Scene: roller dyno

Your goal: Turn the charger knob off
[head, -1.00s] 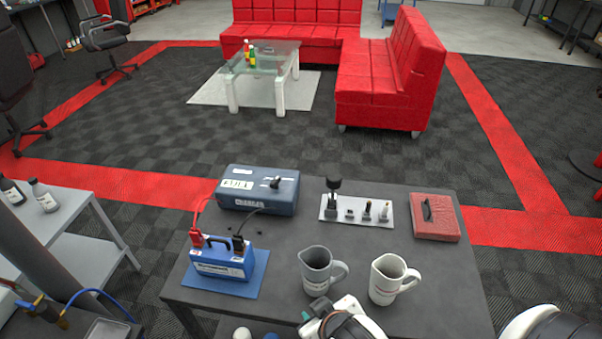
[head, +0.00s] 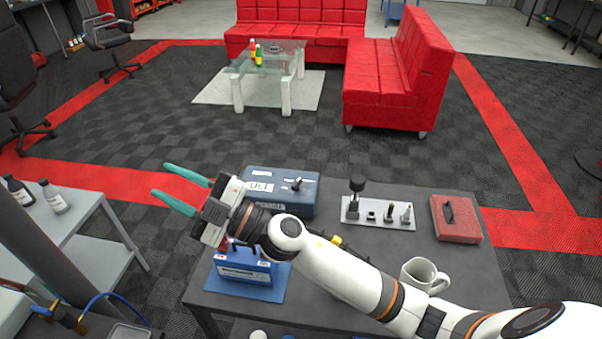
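The charger (head: 308,202) is a dark blue box at the back left of the dark table, partly hidden by my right gripper. Its black knob (head: 297,185) shows on the top face. My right gripper (head: 184,186) has teal fingers spread apart, with nothing between them. It is to the left of the charger, and its fingers point left, away from the knob. The blue battery (head: 243,266) sits on a blue mat in front of the charger, with its clamps mostly hidden behind my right arm. My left gripper is not in view.
A white tool panel (head: 378,213) and a red box (head: 456,219) stand to the right of the charger. A white mug (head: 423,275) is near the front right, partly behind my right arm. A grey side table (head: 70,225) with bottles is at the left.

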